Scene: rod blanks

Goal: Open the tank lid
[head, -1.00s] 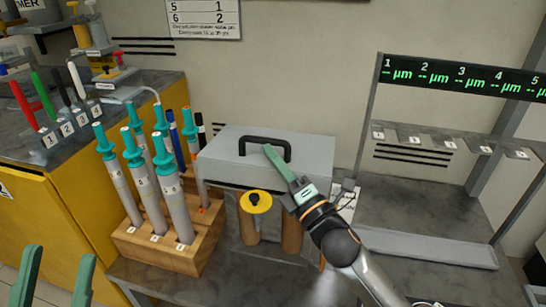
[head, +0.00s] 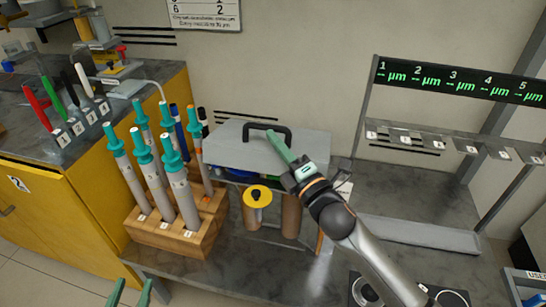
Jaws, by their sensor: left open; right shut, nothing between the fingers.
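The tank lid (head: 232,150) is a grey slab with a black handle (head: 250,130) on top, centre of the head view. A dark gap with blue and green showing lies under its front edge, so the lid looks raised at the front. My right gripper (head: 279,147) is shut and empty, its green fingers at the right end of the handle; whether they hook under it or only touch it I cannot tell. My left gripper (head: 131,292) is open and empty at the bottom left edge, far from the tank.
A wooden rack (head: 180,230) with several teal-topped tools stands left of the tank. A metal gauge stand (head: 420,232) is at the right. A yellow cabinet (head: 75,215) with pens stands at the far left.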

